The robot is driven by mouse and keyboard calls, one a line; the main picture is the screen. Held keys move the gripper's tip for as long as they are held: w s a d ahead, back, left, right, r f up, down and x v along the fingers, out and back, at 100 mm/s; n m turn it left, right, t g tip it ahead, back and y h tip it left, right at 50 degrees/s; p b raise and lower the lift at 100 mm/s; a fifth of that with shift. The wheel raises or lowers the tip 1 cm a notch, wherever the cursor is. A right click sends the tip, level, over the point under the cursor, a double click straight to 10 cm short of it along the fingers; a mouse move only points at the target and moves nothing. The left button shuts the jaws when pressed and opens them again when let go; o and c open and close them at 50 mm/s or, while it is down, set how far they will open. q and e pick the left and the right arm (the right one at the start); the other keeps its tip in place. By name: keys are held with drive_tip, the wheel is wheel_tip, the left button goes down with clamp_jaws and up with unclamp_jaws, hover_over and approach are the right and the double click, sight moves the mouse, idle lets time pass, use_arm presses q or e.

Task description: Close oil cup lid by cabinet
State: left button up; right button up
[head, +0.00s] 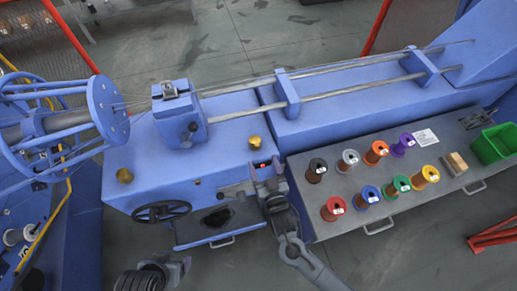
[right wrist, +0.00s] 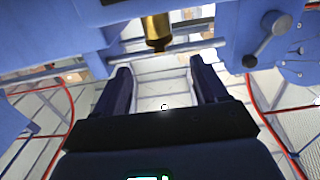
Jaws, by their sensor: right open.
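Two small brass oil cups stand on the blue machine in the head view. One (head: 255,143) is on the top near the front edge, right of centre. The other (head: 125,175) is at the left front corner. My right gripper (head: 264,170) is just in front of the right cup, apart from it. In the right wrist view its open fingers (right wrist: 163,85) hold nothing, and a brass cup (right wrist: 157,32) shows beyond them. I cannot tell how either lid stands. Part of my left gripper (head: 178,268) shows low at the left; its jaw state is unclear.
A black handwheel (head: 160,212) and an open drawer (head: 217,226) are at the machine's front. A grey bench (head: 320,222) with several coloured wire spools and a green bin (head: 494,145) stands right. Steel rods (head: 340,98) run along the machine's top. A spoked blue reel (head: 108,108) is left.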

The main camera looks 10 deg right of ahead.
sight(255, 141)
drive_tip(key=w, duration=0.5)
drive_tip(key=shift+a+b, duration=0.35)
drive_tip(key=shift+w+a, duration=0.1)
drive_tip(key=shift+w, duration=0.6)
drive_tip(key=c, duration=1.1)
drive_tip(key=shift+o, duration=0.2)
wheel_tip(255, 141, down, 2)
drive_tip(key=t+b, duration=0.2)
drive_tip(key=b, duration=0.4)
drive_tip(key=shift+s+f, duration=0.1)
drive_tip(key=shift+t+b, duration=0.35)
drive_tip(key=shift+t, duration=0.05)
drive_tip(key=shift+r, duration=0.2)
